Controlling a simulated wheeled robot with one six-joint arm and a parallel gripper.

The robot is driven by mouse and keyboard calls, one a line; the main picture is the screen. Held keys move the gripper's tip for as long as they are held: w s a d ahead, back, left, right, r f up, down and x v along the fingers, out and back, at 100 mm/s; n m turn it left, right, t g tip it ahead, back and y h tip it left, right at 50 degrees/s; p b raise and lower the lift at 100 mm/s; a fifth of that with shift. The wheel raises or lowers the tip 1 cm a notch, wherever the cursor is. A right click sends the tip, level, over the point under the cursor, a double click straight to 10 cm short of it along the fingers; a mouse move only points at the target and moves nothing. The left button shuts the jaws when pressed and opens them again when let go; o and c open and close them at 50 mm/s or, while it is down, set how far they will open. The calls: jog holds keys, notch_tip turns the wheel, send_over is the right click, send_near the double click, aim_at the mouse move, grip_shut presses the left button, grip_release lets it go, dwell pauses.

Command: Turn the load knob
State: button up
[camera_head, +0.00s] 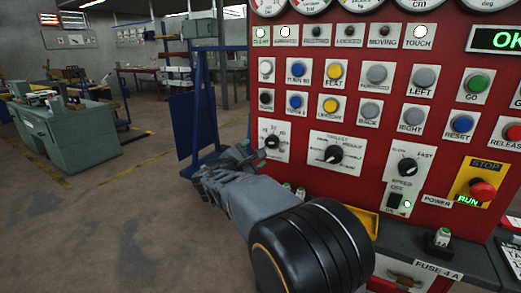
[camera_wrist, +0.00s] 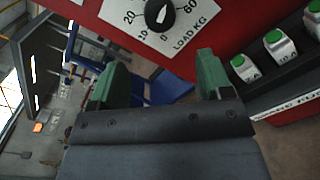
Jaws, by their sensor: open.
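The load knob (camera_wrist: 159,15) is a black round knob with a white pointer on a white plate marked LOAD KG, at the top of the wrist view. The knob also shows on the red panel in the head view (camera_head: 271,142), at the lower left. My gripper (camera_wrist: 162,62) is open, with two green fingers spread apart and nothing between them. In the wrist view the knob lies beyond the fingertips, roughly centred between them and apart from them. In the head view my gripper (camera_head: 254,151) is just below and left of the knob.
Several green-topped fuse blocks (camera_wrist: 281,46) stand on the ledge at right. A blue frame (camera_head: 205,100) stands left of the panel.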

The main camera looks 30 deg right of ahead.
jog(key=shift+v, duration=1.75)
jog(key=s+a+r+m+g+y+p, duration=0.1)
jog(key=s+a+m+g+y+p, duration=0.3)
jog(key=s+m+y+p, duration=0.65)
jog(key=s+a+r+m+y+p, duration=0.3)
jog(key=s+a+y+p, duration=0.2)
jog(key=s+a+p, duration=0.4)
jog(key=shift+a+m+p, duration=0.35)
jog(key=shift+a+p, duration=0.2)
jog(key=shift+p, duration=0.4)
jog(key=shift+a+y, duration=0.25)
jog(key=shift+y, duration=0.1)
